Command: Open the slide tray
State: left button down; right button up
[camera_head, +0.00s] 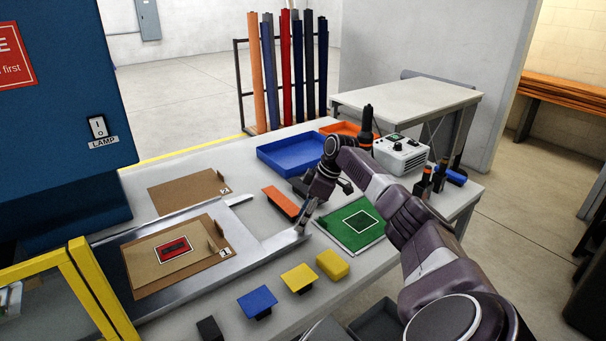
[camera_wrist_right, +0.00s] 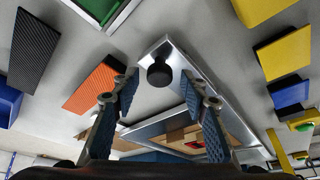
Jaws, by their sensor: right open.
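The slide tray (camera_head: 274,246) is a flat metal frame reaching out from the blue machine at the left. A brown fixture plate (camera_head: 142,264) with a red part (camera_head: 174,246) lies on it. In the right wrist view, a round black knob (camera_wrist_right: 159,73) stands on the tray's bare metal corner (camera_wrist_right: 172,52). My right gripper (camera_head: 301,226) is at that corner, pointing down. Its fingers (camera_wrist_right: 158,88) are open, one on each side of the knob in the picture; I cannot tell whether they touch it. The knob is hidden in the head view. My left gripper is out of view.
The blue machine (camera_head: 65,120) and a yellow frame (camera_head: 92,290) stand at the left. An orange block (camera_head: 280,202), a green board (camera_head: 351,224), a blue bin (camera_head: 290,153) and blue and yellow blocks (camera_head: 257,300) lie around the tray's end.

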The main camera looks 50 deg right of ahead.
jog(key=v, duration=1.2)
